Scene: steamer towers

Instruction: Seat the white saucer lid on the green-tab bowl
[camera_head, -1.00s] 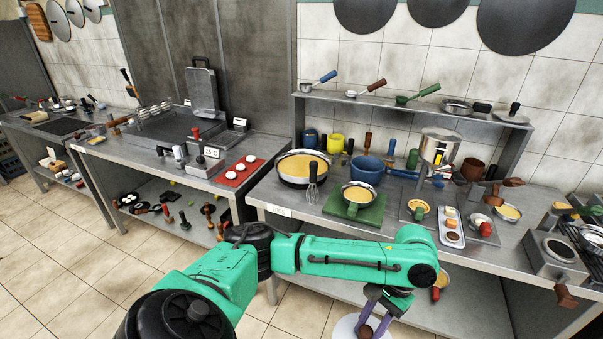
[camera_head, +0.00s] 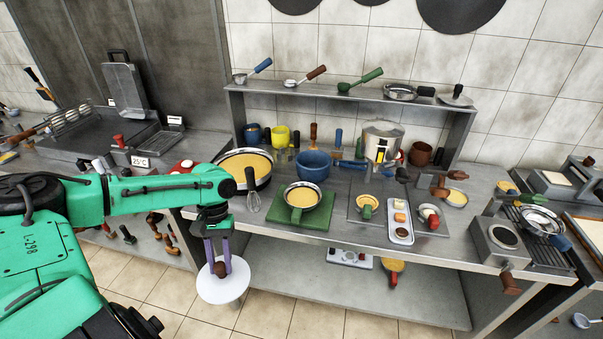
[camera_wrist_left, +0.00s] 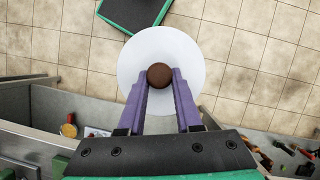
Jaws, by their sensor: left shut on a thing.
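The white saucer lid (camera_head: 224,287) is a round white disc with a brown knob. My left gripper (camera_head: 219,264) has its purple fingers shut on the knob and holds the lid over the floor, in front of the counter's edge. In the left wrist view the lid (camera_wrist_left: 190,62) lies beyond the fingers, with the knob between the tips of the gripper (camera_wrist_left: 160,80). A metal bowl with a green tab (camera_head: 303,194) holds yellow content on a green board (camera_head: 280,222). A smaller yellow-filled dish (camera_head: 368,200) with a green tab stands to its right. My right gripper is out of view.
A large pan (camera_head: 244,163), a whisk (camera_head: 252,195) and a blue bowl (camera_head: 313,165) stand near the board. A white tray (camera_head: 400,236) with small items lies to the right. A lower shelf (camera_head: 330,275) holds more items. A rack (camera_head: 345,97) rises behind.

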